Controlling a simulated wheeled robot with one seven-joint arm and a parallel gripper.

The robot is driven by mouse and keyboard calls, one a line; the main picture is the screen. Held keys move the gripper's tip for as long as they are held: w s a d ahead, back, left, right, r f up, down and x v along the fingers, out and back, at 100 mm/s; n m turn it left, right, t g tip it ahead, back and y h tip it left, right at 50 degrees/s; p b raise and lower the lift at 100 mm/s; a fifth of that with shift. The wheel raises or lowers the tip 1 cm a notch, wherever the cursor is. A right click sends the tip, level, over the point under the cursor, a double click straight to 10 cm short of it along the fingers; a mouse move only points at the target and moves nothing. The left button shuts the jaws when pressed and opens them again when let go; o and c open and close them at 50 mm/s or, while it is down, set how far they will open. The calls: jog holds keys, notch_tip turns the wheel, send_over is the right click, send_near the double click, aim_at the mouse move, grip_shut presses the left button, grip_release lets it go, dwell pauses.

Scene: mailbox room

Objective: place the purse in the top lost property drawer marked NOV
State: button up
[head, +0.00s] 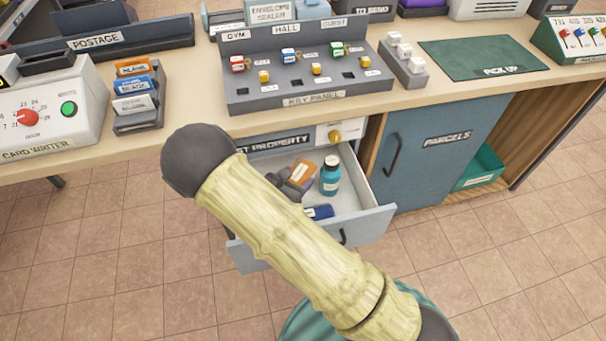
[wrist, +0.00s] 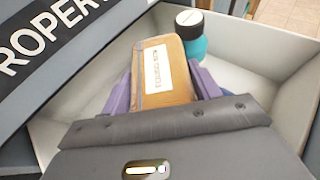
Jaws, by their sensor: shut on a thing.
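The purse (wrist: 162,75) is brown-orange with a pale tag; the tag's writing is too small to read surely. My gripper (wrist: 162,90) is shut on it, with a purple finger on each side. In the head view the purse (head: 306,169) and my gripper (head: 296,180) show over the open grey drawer (head: 368,224) under the LOST PROPERTY sign (head: 280,143). Whether the purse touches the drawer floor I cannot tell. No NOV mark is readable. My arm hides the drawer's left part.
A teal bottle with a dark cap (head: 330,176) stands in the drawer right of the purse. A dark blue thing (head: 320,212) lies near its front. The key panel (head: 306,75) is on the counter above. The blue PARCELS door (head: 440,150) is to the right.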

aim_at(301, 176)
jog(key=x, duration=0.2)
jog(key=f+x, duration=0.1)
jog(key=x, duration=0.1)
jog(key=shift+w+b, duration=0.15)
jog(key=shift+b, duration=0.2)
jog(key=shift+f, duration=0.15)
jog(key=o, duration=1)
jog(key=shift+d, duration=0.2)
jog(key=shift+a, duration=0.1)
jog(key=shift+s+a+r, duration=0.25)
jog(key=shift+s+a, duration=0.05)
jog(key=shift+s, duration=0.2)
jog(key=p+v, duration=0.1)
jog(key=v, duration=1)
